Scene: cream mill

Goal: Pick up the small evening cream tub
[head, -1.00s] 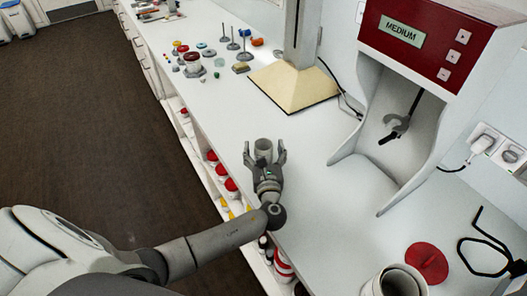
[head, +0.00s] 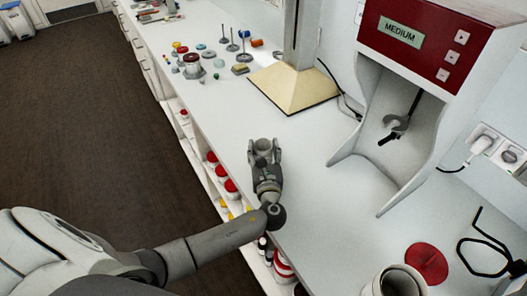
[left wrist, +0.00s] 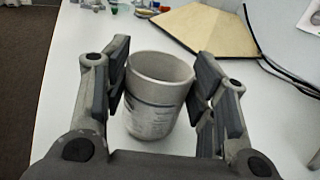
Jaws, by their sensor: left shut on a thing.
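A small whitish-grey open tub (head: 263,145) stands upright on the white bench. It also shows in the left wrist view (left wrist: 158,95), with dark print on its side and no lid. My left gripper (head: 264,154) has its two fingers on either side of the tub and is shut on it. In the left wrist view the gripper's dark finger pads (left wrist: 160,85) flank the tub. I cannot read the print to tell which cream it is. My right gripper does not show.
A mixing machine marked MEDIUM (head: 430,40) stands at the right, with a red disc (head: 427,262) and a larger grey container (head: 395,282) in front. A beige stand base (head: 293,88) and several small items lie farther back. Shelves with red-lidded tubs (head: 231,186) are below the bench edge.

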